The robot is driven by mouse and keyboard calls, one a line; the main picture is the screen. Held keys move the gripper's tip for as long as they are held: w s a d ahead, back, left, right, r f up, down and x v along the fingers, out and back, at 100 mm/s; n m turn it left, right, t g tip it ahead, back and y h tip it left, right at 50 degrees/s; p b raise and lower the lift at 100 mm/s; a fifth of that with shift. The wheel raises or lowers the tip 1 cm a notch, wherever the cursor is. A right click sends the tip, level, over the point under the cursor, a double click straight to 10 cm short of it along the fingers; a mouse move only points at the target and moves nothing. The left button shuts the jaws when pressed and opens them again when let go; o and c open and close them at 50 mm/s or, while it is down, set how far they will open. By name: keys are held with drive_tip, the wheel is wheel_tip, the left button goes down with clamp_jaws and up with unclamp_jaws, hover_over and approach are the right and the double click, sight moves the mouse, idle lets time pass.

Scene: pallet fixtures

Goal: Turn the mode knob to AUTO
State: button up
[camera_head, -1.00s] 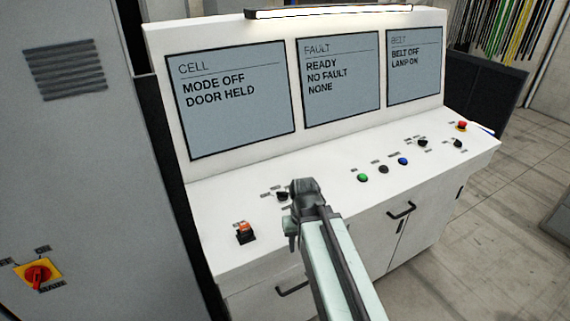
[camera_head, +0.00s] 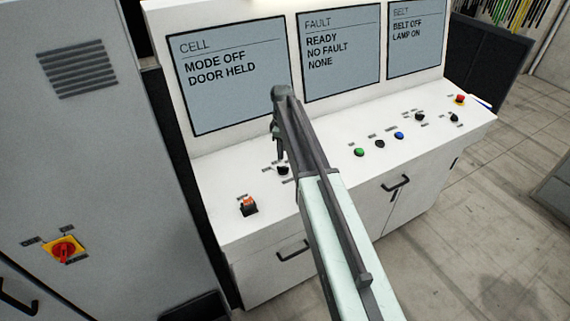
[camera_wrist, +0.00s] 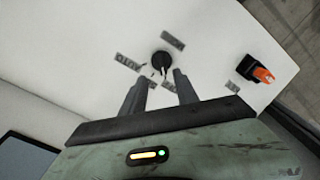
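The mode knob (camera_head: 283,170) is a small black knob on the console's sloping white panel. In the wrist view the black knob (camera_wrist: 161,61) has small labels around it, one reading AUTO (camera_wrist: 127,62). A pale mark shows on its edge facing my gripper. The CELL screen (camera_head: 233,75) reads MODE OFF, DOOR HELD. My gripper (camera_head: 279,152) points down over the knob. In the wrist view my gripper (camera_wrist: 163,77) is open and empty, its two fingers apart with the knob just beyond their tips. Whether a finger touches the knob cannot be told.
An orange-red rocker switch (camera_head: 248,206) sits left of the knob. Green (camera_head: 359,152), black and blue buttons, more black knobs and a red button (camera_head: 459,99) lie to the right. A grey cabinet with a red-yellow rotary switch (camera_head: 63,250) stands at the left.

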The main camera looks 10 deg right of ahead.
sight(283, 166)
wheel_tip(283, 166, down, 8)
drive_tip(key=b, duration=0.8)
drive_tip(key=shift+s, duration=0.1)
drive_tip(key=shift+r, duration=0.1)
